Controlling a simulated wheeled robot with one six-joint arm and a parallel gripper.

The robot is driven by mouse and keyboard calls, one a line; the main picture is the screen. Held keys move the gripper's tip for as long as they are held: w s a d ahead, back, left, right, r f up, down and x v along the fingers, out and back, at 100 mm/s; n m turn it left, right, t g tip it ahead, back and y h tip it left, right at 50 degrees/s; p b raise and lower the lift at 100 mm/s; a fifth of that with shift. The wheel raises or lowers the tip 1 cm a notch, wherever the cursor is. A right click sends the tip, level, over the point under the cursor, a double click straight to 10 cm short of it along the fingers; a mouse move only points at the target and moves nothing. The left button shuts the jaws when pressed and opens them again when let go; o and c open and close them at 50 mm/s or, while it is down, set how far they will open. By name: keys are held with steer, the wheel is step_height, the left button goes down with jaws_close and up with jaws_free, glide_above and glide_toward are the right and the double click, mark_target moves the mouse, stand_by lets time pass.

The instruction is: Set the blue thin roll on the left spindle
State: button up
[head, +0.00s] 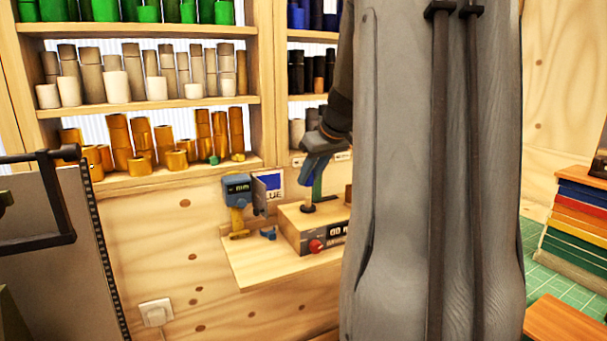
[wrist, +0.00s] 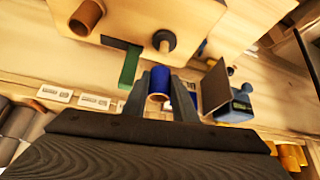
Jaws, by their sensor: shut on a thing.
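My gripper (wrist: 160,92) is shut on the blue thin roll (wrist: 161,79), which sits between its two fingers in the wrist view. In the head view my gripper (head: 315,168) is above the wooden spindle box (head: 293,224); roll and fingers are hard to separate there. The left spindle (head: 308,208) is a peg with a dark base on the box top, below my gripper. It also shows in the wrist view (wrist: 164,41), empty and apart from the roll. The other spindle position carries a brown roll (wrist: 87,16), partly cut off in the head view by my arm.
A green upright piece (wrist: 130,66) is near the roll. Shelves (head: 150,107) of coloured rolls are behind. The shelf board's front left (head: 260,265) is clear. My arm hides the right.

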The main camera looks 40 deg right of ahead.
mark_target(308, 198)
steer(key=shift+a+f+b, duration=0.1)
steer(key=shift+f+b, duration=0.55)
steer(key=shift+f, duration=0.6)
steer(key=shift+f+b, duration=1.85)
steer(key=shift+b, duration=0.05)
steer(key=o, duration=1.1)
steer(key=shift+r, duration=0.1)
steer(key=b+v, duration=0.1)
steer(key=v, duration=0.6)
steer(key=shift+r+b, duration=0.25)
steer(key=shift+b, duration=0.1)
